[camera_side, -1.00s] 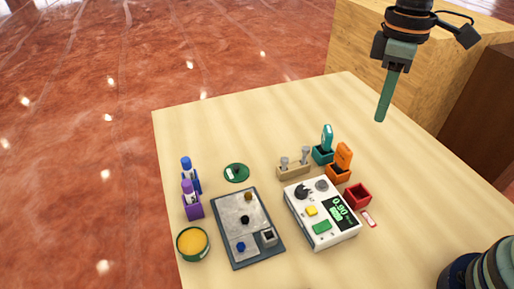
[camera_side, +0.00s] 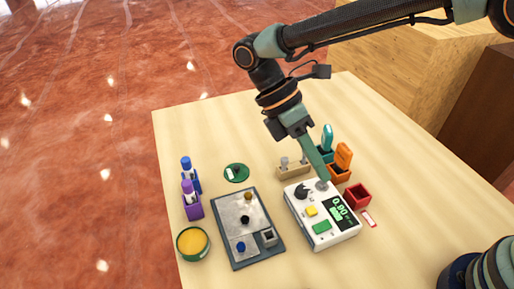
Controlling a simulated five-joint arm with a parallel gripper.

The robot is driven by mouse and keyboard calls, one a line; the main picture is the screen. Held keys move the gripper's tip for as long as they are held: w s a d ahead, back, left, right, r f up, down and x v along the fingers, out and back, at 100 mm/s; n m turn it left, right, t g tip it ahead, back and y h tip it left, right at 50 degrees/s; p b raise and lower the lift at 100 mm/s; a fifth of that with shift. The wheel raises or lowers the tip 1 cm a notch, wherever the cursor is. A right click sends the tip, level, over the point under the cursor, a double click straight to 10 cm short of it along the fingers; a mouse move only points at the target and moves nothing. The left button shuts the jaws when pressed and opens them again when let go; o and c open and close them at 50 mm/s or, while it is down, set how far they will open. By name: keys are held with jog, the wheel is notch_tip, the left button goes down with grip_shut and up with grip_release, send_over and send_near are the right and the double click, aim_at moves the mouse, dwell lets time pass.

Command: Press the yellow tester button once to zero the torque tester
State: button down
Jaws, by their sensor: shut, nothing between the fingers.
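The torque tester (camera_side: 338,238) is a white box at the right of the table, with a dark knob, a grey round socket, a green button (camera_side: 322,227) and a dark display (camera_side: 342,212) with green digits that seem to read 0.80. The yellow tester button (camera_side: 311,211) is on its top face, left of the display, and is in plain view. My gripper (camera_side: 324,178) is shut and empty. It points down over the tester's back edge, close to the grey socket, behind and right of the yellow button. I cannot tell whether it touches the tester.
A grey plate fixture (camera_side: 228,222) lies left of the tester. A tan holder (camera_side: 290,172), a teal tool (camera_side: 327,135), an orange tool (camera_side: 343,155) and a red box (camera_side: 357,195) stand behind and right. Blue and purple bottles (camera_side: 187,190) and a yellow-filled dish (camera_side: 192,243) are at the left.

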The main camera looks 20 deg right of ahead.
aim_at(308, 209)
dwell(0.3)
jog(key=shift+f, duration=4.4)
jog(key=shift+f, duration=0.15)
jog(key=shift+f, duration=0.3)
jog(key=shift+f, duration=0.45)
jog(key=shift+r, duration=0.9)
jog(key=shift+r, duration=2.5)
